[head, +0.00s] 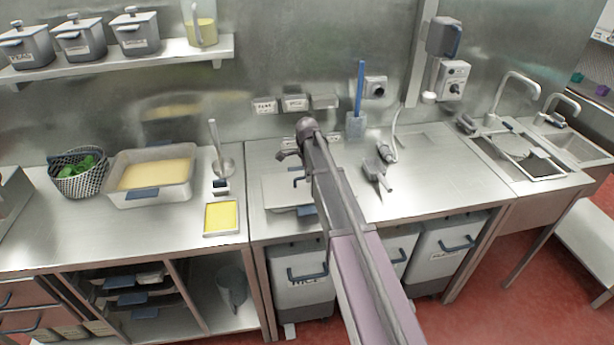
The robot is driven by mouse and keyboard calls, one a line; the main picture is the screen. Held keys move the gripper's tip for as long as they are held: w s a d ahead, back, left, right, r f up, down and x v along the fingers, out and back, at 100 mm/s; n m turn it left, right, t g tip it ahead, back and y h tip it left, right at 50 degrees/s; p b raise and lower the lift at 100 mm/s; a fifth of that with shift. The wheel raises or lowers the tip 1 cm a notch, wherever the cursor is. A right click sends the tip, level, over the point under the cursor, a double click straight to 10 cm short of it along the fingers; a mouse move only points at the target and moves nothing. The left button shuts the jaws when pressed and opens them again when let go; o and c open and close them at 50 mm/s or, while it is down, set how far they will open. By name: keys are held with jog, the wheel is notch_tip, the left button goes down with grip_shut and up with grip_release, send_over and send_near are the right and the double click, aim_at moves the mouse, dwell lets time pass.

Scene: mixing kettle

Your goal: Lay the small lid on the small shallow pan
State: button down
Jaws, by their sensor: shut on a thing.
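The small shallow pan (285,206) is a grey metal vessel on the middle counter, with a blue handle low on its front side. The small lid (278,186) is a flat, pale metal plate with a blue handle on top, at the pan's opening. I cannot tell whether it rests on the rim or hangs just above it. My gripper (297,166) is at the lid's handle, shut on the lid. Its fingertips are small and hard to make out. My arm hides the right part of the pan and lid.
Left of the pan are a yellow-filled square tray (221,218), a ladle (222,165), a large yellow-filled pan (150,176) and a basket of greens (80,178). A spray nozzle (376,172) lies right. Counter before the sink (535,165) is clear.

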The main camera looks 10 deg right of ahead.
jog(key=shift+f, duration=0.1)
jog(key=c, duration=0.6)
grip_release()
jog(key=o, duration=0.5)
jog(key=shift+r+p, duration=3.45)
jog(key=shift+r, duration=0.05)
jog(key=s+n, duration=0.6)
jog(key=s, duration=0.3)
jog(key=s+n, duration=0.6)
jog(key=s, duration=0.4)
jog(key=s+f+n+b, duration=0.1)
jog(key=s+n, duration=0.5)
jog(key=s, duration=0.4)
jog(key=shift+s, duration=0.1)
